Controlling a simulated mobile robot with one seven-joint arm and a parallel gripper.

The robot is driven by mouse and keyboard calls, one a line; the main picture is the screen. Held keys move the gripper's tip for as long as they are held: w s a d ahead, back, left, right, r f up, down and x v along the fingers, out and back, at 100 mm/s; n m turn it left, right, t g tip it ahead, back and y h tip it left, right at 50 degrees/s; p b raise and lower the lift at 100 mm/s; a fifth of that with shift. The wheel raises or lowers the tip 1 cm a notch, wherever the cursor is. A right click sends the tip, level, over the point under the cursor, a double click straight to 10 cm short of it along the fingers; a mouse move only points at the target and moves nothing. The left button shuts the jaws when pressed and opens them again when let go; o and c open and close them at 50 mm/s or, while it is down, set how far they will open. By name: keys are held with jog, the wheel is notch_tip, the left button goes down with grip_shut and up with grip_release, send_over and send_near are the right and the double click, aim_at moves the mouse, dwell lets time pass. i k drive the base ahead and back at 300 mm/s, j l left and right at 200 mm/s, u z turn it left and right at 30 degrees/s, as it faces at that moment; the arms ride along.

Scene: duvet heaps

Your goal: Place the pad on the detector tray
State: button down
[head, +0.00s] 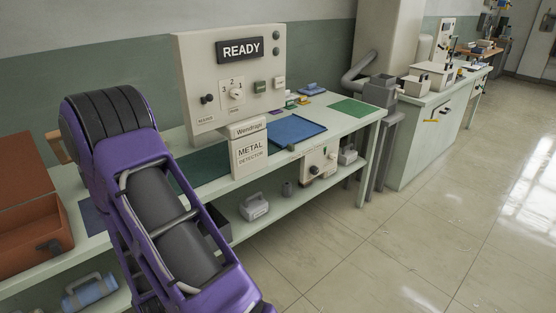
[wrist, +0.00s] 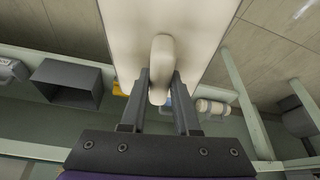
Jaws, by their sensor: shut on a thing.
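My gripper (wrist: 161,78) is shut on a cream, rounded, handle-like piece (wrist: 161,55) in the wrist view. A broad cream flat panel (wrist: 120,25) fills the upper middle behind it. I take this to be the pad with its handle, but whether the two are joined is unclear. In the head view my purple arm is at the left, and my gripper and its load are hidden. The metal detector (head: 220,80) stands on the bench with its sign reading READY. A flat blue tray (head: 296,130) lies right of it; I cannot tell for sure that it is the detector tray.
A green mat (head: 354,107) lies at the bench's right end. A brown box (head: 25,205) is at the left. The lower shelf holds a grey bin (wrist: 66,82) and a light-coloured handled object (head: 254,207). Open floor (head: 400,240) lies to the right.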

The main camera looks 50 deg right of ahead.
aim_at(288, 129)
jog(key=l+z, duration=0.3)
jog(key=l, duration=3.25)
